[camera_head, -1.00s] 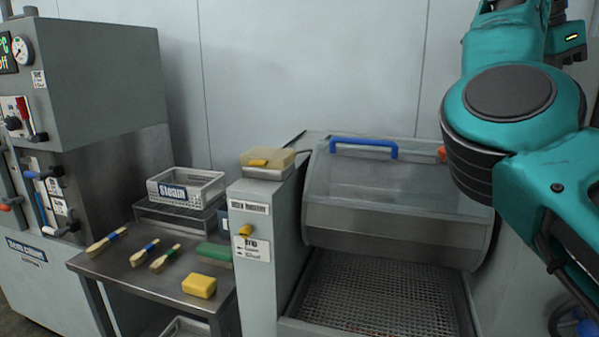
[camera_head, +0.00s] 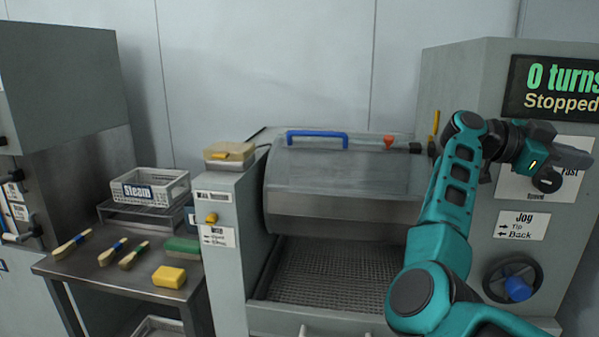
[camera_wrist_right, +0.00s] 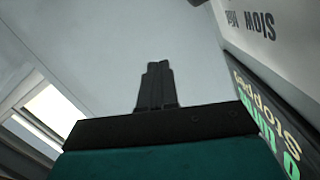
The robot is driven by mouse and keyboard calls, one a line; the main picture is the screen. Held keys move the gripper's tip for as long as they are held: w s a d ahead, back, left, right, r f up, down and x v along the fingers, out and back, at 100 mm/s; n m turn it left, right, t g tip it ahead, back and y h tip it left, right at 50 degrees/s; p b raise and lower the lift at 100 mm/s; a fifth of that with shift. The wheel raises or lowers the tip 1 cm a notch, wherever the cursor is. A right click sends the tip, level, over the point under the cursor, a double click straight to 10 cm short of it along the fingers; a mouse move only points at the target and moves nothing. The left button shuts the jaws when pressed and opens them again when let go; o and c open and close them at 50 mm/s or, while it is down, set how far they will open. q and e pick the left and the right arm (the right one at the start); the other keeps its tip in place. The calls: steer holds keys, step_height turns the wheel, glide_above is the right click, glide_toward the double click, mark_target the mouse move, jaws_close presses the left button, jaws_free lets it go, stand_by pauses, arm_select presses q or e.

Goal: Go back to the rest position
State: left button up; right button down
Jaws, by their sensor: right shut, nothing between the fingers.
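My right arm, teal and black, rises in front of the drum machine's right side in the head view. Its wrist end is in front of the right control panel (camera_head: 519,226), beside the speed label. My right gripper (camera_wrist_right: 155,68) shows in the right wrist view, with its dark fingers together and nothing between them. My left gripper is out of view.
The drum machine (camera_head: 340,190) has a blue handle (camera_head: 317,135) and a mesh tray below. The panel has a display (camera_head: 555,88) reading "0 turns Stopped" and a handwheel (camera_head: 512,282). Brushes, a yellow sponge (camera_head: 169,276) and a steam basket (camera_head: 150,187) are on the left table.

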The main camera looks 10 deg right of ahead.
steer(key=w+a+f+n+t+h, duration=0.1)
steer(key=w+a+f+n+t, duration=0.3)
steer(key=n+t, duration=0.65)
steer(key=w+a+f+n+t+h, duration=0.1)
steer(key=w+a+f+n+t, duration=0.1)
steer(key=a+f+n+t, duration=0.9)
steer(key=s+a+f+n+t+y, duration=0.2)
steer(key=a+f+n+t+y, duration=0.35)
steer(key=f+y, duration=0.65)
steer(key=s+a+f+g+y, duration=0.3)
steer(key=s+a+f+g, duration=0.2)
steer(key=s+f, duration=0.5)
steer(key=s+a+f+n+g+y, duration=0.1)
steer(key=s+a+f+g+y, duration=0.3)
steer(key=s+a+f+g, duration=0.2)
steer(key=s+a+f, duration=0.2)
steer(key=s+f, duration=0.2)
steer(key=s, duration=0.1)
steer(key=shift+s+a+f, duration=0.15)
steer(key=shift+a+f, duration=0.05)
steer(key=shift+f, duration=0.05)
